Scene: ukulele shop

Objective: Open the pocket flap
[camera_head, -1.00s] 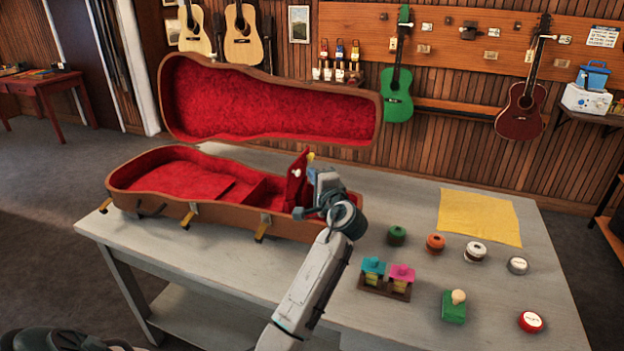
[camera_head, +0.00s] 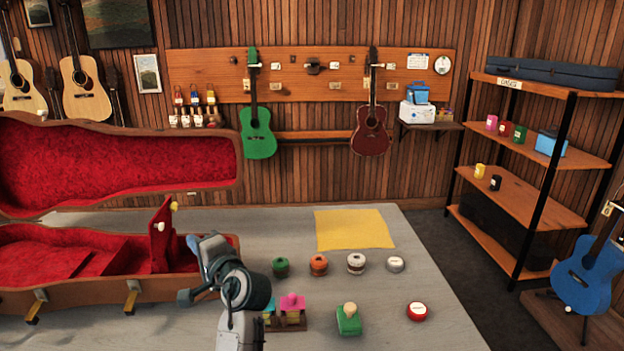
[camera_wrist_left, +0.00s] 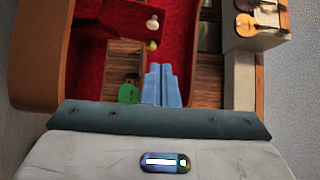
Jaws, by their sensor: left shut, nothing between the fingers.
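The open ukulele case (camera_head: 75,291) lies on the table with a red plush lining. Its red pocket flap (camera_head: 160,243) stands upright at the right part of the case, with a white knob (camera_head: 158,226) on its face and a yellowish knob at its top. In the left wrist view the white knob (camera_wrist_left: 152,22) shows beyond the fingers, and a green item (camera_wrist_left: 128,93) lies in a wood-toned compartment. My left gripper (camera_head: 192,243) is just right of the flap, by the case's end. Its fingers (camera_wrist_left: 162,85) are shut and empty. My right gripper is out of view.
The raised case lid (camera_head: 110,165) stands behind. Right of my arm, several round spools and tins, a green stamp-like block (camera_head: 348,320) and a small rack (camera_head: 287,318) stand on the table. A yellow cloth (camera_head: 352,229) lies behind them.

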